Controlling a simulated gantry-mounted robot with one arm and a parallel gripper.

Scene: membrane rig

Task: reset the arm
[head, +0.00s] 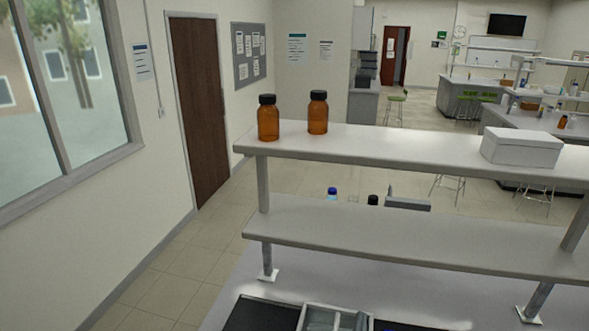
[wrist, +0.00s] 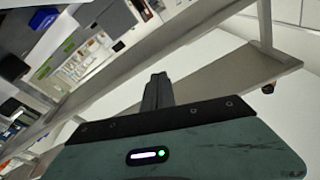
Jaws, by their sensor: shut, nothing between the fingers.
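My gripper (wrist: 157,92) shows in the wrist view. Its two dark fingers are together, with nothing between them. The fingers point up the picture toward a pale shelf that crosses at a slant. My gripper does not show in the head view. At the bottom edge of the head view, part of a grey-framed piece of equipment (head: 313,318) lies on the bench beside a dark flat surface (head: 255,315). Most of it is cut off by the frame edge.
A two-level shelf (head: 420,147) stands over the bench. Two amber bottles (head: 268,122) (head: 318,116) and a white box (head: 521,147) sit on its upper board. The lower board (head: 400,237) is clear. Blue-capped (head: 332,192) and black-capped (head: 372,200) containers show behind it.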

